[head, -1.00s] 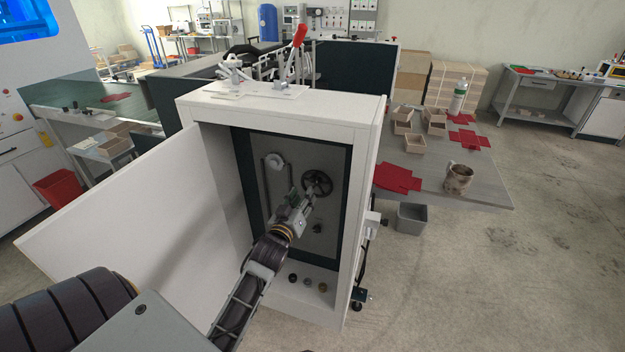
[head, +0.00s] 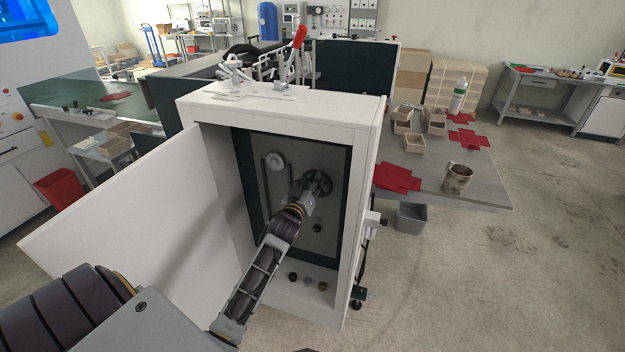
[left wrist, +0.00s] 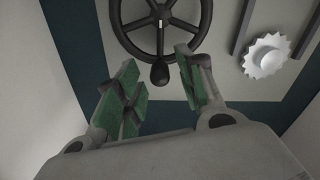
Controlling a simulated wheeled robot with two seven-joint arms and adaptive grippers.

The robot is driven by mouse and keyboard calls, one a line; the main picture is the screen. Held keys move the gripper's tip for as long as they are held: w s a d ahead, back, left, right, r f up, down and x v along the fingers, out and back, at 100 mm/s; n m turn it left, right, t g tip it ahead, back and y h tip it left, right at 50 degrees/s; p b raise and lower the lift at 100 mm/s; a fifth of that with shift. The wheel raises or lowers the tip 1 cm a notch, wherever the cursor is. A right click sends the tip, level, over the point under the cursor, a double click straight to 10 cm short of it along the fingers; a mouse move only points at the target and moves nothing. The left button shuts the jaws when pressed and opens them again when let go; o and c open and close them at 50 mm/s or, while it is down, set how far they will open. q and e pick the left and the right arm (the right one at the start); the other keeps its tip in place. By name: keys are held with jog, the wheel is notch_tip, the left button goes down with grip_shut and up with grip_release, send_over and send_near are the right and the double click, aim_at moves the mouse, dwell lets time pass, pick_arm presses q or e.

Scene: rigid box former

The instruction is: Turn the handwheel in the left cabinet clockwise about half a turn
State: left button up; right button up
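The black spoked handwheel (head: 325,183) is on the back panel inside the open white cabinet (head: 367,130). In the left wrist view the handwheel (left wrist: 158,22) is at the top, with its dark knob (left wrist: 160,74) at the rim's lowest point. My left gripper (head: 312,186) reaches into the cabinet and partly covers the wheel in the head view. In the left wrist view its green-padded fingers (left wrist: 160,82) are apart, with the knob between their tips. I see no finger touching the knob. My right gripper is not in view.
The cabinet door (head: 120,215) stands open on the left. A toothed pale wheel (left wrist: 268,56) is beside the handwheel on the panel. Several small knobs (head: 307,282) sit at the cabinet's bottom. A table with a mug (head: 458,178) stands to the right.

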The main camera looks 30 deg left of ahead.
pick_arm(q)
jog(key=shift+x, duration=0.95)
grip_shut()
